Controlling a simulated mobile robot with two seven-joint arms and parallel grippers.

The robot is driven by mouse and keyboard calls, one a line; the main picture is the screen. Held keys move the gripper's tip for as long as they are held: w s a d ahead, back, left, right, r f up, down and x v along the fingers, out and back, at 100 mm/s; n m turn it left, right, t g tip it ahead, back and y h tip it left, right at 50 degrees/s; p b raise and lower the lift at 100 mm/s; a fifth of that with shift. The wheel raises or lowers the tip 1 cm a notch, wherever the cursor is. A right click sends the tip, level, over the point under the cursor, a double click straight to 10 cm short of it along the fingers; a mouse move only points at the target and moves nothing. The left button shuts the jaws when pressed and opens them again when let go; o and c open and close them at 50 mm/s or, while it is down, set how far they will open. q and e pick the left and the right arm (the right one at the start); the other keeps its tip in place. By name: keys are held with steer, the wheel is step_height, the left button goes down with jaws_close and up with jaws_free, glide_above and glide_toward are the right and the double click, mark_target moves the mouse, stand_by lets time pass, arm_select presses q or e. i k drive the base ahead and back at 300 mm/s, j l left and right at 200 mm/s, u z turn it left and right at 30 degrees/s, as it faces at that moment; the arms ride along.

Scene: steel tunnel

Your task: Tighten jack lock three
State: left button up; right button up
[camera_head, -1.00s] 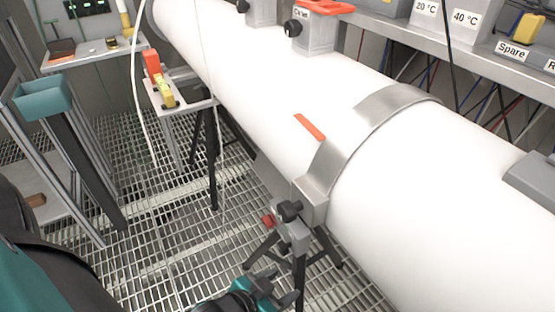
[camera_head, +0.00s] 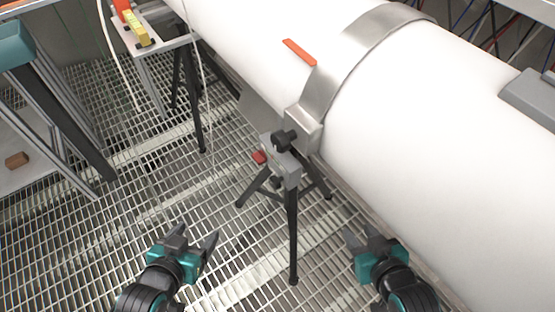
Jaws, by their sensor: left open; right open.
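A jack stand (camera_head: 290,178) with black tripod legs stands on the grating under the white pipe, beside a metal band (camera_head: 345,60). A black knob (camera_head: 285,140) sits at its top and a small red part (camera_head: 259,157) sticks out on its left. I cannot read any number on it. My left gripper (camera_head: 193,241) is open and empty, low and left of the jack stand. My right gripper (camera_head: 362,238) is open and empty, low and right of it. Neither touches the stand.
The large white pipe (camera_head: 440,130) fills the right side. Another black-legged stand (camera_head: 192,100) is farther back left, near a small shelf with a yellow item (camera_head: 136,32). A dark frame post (camera_head: 65,110) stands at left. The grating (camera_head: 150,200) between is clear.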

mark_target(260, 158)
steer(key=j+z, duration=0.1)
steer(key=z, duration=0.65)
steer(key=j+z, duration=0.7)
steer(key=j, duration=0.2)
steer(key=j+z, duration=0.2)
steer(key=j, duration=0.25)
steer(key=k+j+z, duration=0.15)
steer(key=j, duration=0.25)
steer(key=k+j, duration=0.1)
steer(key=j, duration=0.25)
steer(key=k+j, duration=0.1)
steer(key=j, duration=0.3)
steer(key=j+z, duration=0.1)
steer(key=j, duration=0.25)
steer(key=k+j, duration=0.15)
steer(key=j, duration=0.2)
steer(key=k+j+z, duration=0.1)
steer(key=j, duration=0.3)
steer(key=i+j, duration=0.1)
steer(key=j, duration=0.35)
steer(key=i+j, duration=0.15)
steer(key=j, duration=0.3)
